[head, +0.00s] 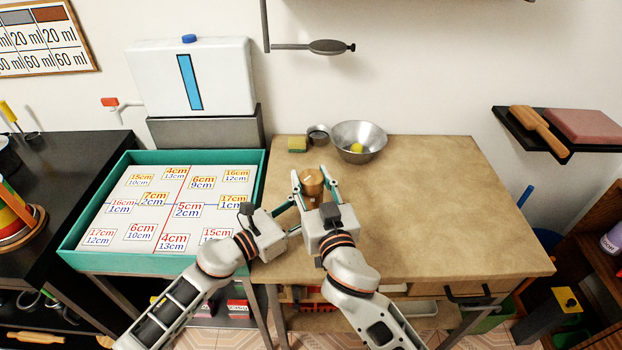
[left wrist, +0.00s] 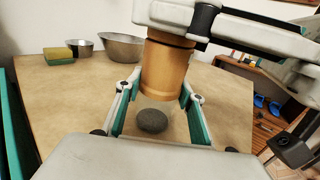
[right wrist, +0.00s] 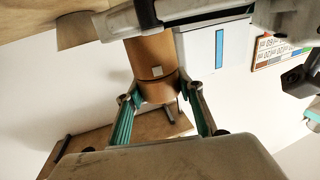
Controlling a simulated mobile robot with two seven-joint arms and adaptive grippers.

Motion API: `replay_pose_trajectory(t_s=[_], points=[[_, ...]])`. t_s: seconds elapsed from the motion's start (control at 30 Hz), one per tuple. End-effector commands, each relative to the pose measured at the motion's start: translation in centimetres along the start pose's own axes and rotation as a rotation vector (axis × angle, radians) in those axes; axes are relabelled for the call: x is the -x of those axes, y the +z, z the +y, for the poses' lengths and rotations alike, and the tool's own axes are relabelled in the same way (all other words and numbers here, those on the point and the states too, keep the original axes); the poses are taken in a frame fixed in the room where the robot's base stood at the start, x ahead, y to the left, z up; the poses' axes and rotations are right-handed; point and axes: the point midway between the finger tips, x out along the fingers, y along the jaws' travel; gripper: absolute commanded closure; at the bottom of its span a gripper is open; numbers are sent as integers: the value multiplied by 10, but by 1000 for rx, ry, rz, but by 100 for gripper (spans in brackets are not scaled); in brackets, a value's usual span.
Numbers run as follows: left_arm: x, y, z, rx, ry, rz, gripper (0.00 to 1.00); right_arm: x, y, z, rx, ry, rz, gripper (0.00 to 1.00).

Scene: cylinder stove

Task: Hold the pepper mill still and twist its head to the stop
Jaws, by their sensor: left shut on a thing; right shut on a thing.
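The pepper mill (head: 311,186) is a brown wooden cylinder, seen from above in the head view. In the left wrist view its body (left wrist: 165,75) stands between the fingers of my left gripper (left wrist: 160,90), which is shut on it. A dark seam runs above the body. My right gripper (head: 313,188) is shut on the mill's head, above the left one. In the right wrist view the head (right wrist: 160,90) sits between my right gripper's fingers (right wrist: 160,103), and a small pale square marks the wood. My left fingertips are mostly hidden in the head view.
A dark round disc (left wrist: 152,120) lies below the mill on the wooden table (head: 430,215). A metal bowl (head: 371,136) with a yellow thing, a small metal cup (head: 318,137) and a sponge (head: 297,144) stand behind. A teal tray (head: 70,248) is left. The table's right side is clear.

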Motion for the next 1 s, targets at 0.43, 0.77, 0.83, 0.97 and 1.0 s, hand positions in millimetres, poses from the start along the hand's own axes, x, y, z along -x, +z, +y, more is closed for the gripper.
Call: replay_pose_trajectory(t_s=[0.43, 0.77, 0.83, 0.97, 1.0], points=[[1, -5, -2, 1, -2, 8, 89, -1, -5, 0, -2, 11, 8, 85], [1, -4, -1, 2, 0, 7, 89, 0, -2, 0, 0, 12, 3, 45], [1, -4, 0, 2, 0, 7, 89, 0, -1, 0, 0, 12, 2, 45], [1, -4, 0, 2, 0, 6, 89, 3, 0, 0, 0, 12, 0, 45], [1, -4, 0, 2, 0, 6, 89, 6, 0, 0, 0, 11, -1, 45]])
